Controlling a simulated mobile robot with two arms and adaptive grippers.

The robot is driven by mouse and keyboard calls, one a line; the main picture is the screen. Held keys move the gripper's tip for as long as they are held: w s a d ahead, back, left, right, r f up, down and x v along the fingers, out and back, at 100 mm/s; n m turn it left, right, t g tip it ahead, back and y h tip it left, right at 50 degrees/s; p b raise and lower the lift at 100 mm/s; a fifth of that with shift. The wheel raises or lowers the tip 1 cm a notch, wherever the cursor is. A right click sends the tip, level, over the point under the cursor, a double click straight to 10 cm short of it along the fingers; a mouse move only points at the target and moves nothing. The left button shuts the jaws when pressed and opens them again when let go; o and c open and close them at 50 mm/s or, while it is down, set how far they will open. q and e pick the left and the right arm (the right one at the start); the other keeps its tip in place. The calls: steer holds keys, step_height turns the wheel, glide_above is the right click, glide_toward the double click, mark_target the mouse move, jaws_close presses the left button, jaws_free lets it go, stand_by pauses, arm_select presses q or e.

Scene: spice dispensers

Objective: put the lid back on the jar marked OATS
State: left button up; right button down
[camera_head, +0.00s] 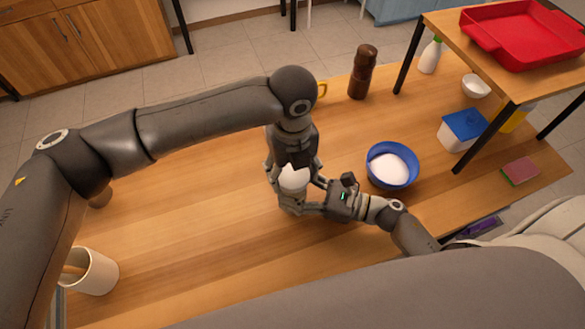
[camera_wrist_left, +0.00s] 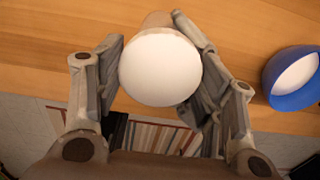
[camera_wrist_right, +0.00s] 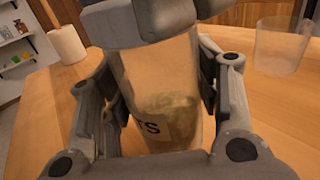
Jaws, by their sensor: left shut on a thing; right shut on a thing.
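The white round lid (camera_head: 293,178) is held between the fingers of my left gripper (camera_head: 291,172); its pale face fills the middle of the left wrist view (camera_wrist_left: 160,67). The clear jar (camera_wrist_right: 165,85) stands upright with pale grainy contents low inside and a label (camera_wrist_right: 153,129) showing the letters "TS". My right gripper (camera_wrist_right: 155,105) is shut around the jar's sides. My left gripper's fingers cover the jar's top in the right wrist view. The lid is over the jar, but I cannot tell whether they touch.
A blue bowl (camera_head: 378,180) of white powder stands right of the jar. A brown mill (camera_head: 363,72) and a partly hidden yellow mug (camera_head: 322,88) stand behind. A white crock (camera_head: 98,271) is at front left. A raised shelf (camera_head: 500,72) holds a red tray (camera_head: 530,40). The left tabletop is mostly clear.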

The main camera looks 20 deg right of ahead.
arm_select(q)
steer(key=o, duration=1.2)
step_height(320, 180, up, 12)
arm_select(e)
steer(key=shift+c, duration=2)
jaws_free()
steer(key=v, duration=1.2)
